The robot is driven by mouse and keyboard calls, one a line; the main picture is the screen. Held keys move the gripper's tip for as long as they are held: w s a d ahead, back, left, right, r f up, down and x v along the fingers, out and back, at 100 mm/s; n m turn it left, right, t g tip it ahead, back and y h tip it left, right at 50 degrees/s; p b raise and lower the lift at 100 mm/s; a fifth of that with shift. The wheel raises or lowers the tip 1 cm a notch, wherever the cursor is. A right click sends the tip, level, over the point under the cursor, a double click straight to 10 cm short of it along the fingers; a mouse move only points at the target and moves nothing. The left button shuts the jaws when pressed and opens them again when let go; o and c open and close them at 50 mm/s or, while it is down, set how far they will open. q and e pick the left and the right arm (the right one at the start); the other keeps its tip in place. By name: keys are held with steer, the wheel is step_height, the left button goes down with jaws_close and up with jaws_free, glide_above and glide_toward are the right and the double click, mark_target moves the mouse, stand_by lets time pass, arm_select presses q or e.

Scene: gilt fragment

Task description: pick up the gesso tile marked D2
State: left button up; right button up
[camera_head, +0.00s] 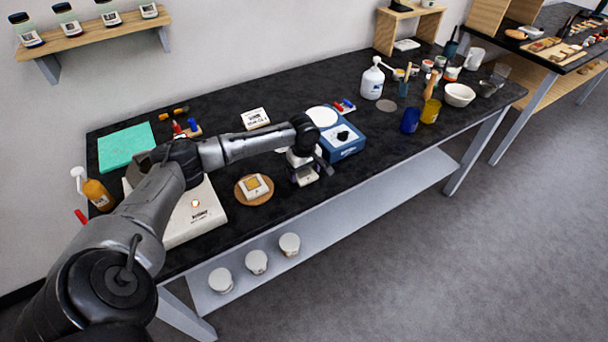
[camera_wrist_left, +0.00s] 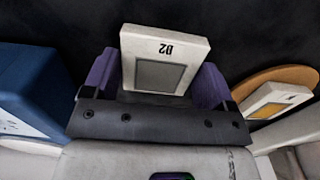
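The gesso tile marked D2 (camera_wrist_left: 160,75) is a white square frame with a grey centre. In the left wrist view it sits between the two purple fingers of my left gripper (camera_wrist_left: 158,85), which meet its left and right sides. Its D2 mark reads upside down there. In the head view my left gripper (camera_head: 303,172) points down over the front part of the black bench, between the cork disc and the blue device. The tile is mostly hidden there by the gripper; I cannot tell whether it is clear of the bench. My right gripper is in neither view.
A cork disc (camera_head: 245,198) with another framed tile (camera_head: 256,185) on it lies just left of the gripper. A blue device (camera_head: 347,151) with a white round top stands to the right. A white plate device (camera_head: 180,228) is further left. Black bench (camera_head: 375,132) is bare right of the blue device.

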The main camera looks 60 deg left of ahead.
arm_select(q)
steer(key=c, duration=0.6)
steer(key=shift+r, duration=0.1)
